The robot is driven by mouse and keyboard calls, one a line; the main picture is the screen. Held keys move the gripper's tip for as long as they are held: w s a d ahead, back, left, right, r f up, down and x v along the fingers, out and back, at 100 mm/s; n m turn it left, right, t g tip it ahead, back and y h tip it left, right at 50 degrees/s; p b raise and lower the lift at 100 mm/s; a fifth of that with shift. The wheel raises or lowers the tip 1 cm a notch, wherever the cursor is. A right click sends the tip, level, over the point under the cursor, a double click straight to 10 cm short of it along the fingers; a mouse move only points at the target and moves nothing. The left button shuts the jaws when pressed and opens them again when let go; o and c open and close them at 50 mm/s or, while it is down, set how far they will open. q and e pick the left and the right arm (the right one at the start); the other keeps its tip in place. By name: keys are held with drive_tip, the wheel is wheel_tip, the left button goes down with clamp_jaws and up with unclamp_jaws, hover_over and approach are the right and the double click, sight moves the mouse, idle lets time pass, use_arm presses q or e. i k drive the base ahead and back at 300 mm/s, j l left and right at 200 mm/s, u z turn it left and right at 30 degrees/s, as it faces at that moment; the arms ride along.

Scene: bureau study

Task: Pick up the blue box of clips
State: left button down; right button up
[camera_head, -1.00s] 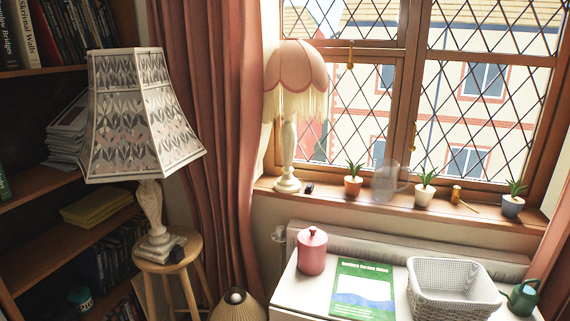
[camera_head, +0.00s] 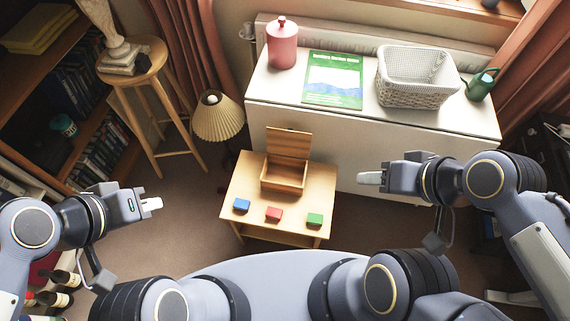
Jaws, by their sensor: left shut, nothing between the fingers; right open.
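The blue box of clips (camera_head: 241,205) lies on the small wooden table (camera_head: 242,180), near its front left corner. A red box (camera_head: 273,214) and a green box (camera_head: 314,219) lie to its right in a row. An open wooden box (camera_head: 284,177) with its lid up stands behind them on the same table. My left gripper (camera_head: 152,204) is shut and empty, to the left of the table and apart from it. My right gripper (camera_head: 370,178) is open and empty, to the right of the table.
A white cabinet (camera_head: 400,125) stands behind, bearing a pink canister (camera_head: 282,46), a book (camera_head: 334,80), a white basket (camera_head: 416,90) and a green watering can (camera_head: 481,84). A stool (camera_head: 135,72) and a small lamp (camera_head: 217,118) stand at left. Bottles (camera_head: 56,288) lie at lower left.

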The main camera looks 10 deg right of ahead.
sight(241, 204)
drive_tip(key=j+z, duration=0.4)
drive_tip(key=j, duration=0.3)
drive_tip(key=j+z, duration=0.4)
drive_tip(key=j, duration=0.25)
drive_tip(key=k+j+z, duration=0.15)
drive_tip(key=j+z, duration=0.25)
drive_tip(key=j, duration=0.25)
drive_tip(key=i+j+z, duration=0.15)
drive_tip(key=j+z, duration=0.2)
drive_tip(key=j, duration=0.2)
drive_tip(key=j+z, duration=0.3)
drive_tip(key=j, duration=0.25)
drive_tip(key=i, duration=0.05)
